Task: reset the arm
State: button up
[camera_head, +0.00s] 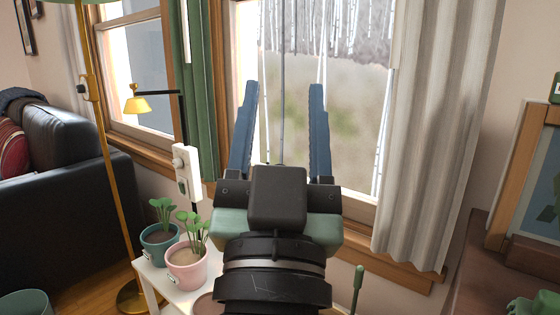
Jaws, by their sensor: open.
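My gripper (284,88) is in the middle of the head view, raised in front of the window. Its two blue fingers point up and stand wide apart. Only the window view shows between them, so it is open and empty. My black wrist is below it and hides part of the white stand and the window sill.
A white stand (153,292) at lower left holds a teal plant pot (160,250) and a pink plant pot (187,270). A brass floor lamp (112,180) and black sofa (70,165) are left. A grey curtain (430,150) hangs close on the right.

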jog(key=s+r+n+t+y+p, duration=0.1)
jog(key=s+r+p, duration=0.1)
jog(key=s+r, duration=0.3)
jog(key=s+r+t+y+p, duration=0.1)
jog(key=s+r, duration=0.1)
jog(key=r, duration=0.6)
notch_tip(320, 180, up, 36)
jog(key=p, duration=3.6)
jog(key=shift+w+a+f+p, duration=0.2)
jog(key=shift+w+p, duration=0.15)
jog(key=shift+w, duration=0.1)
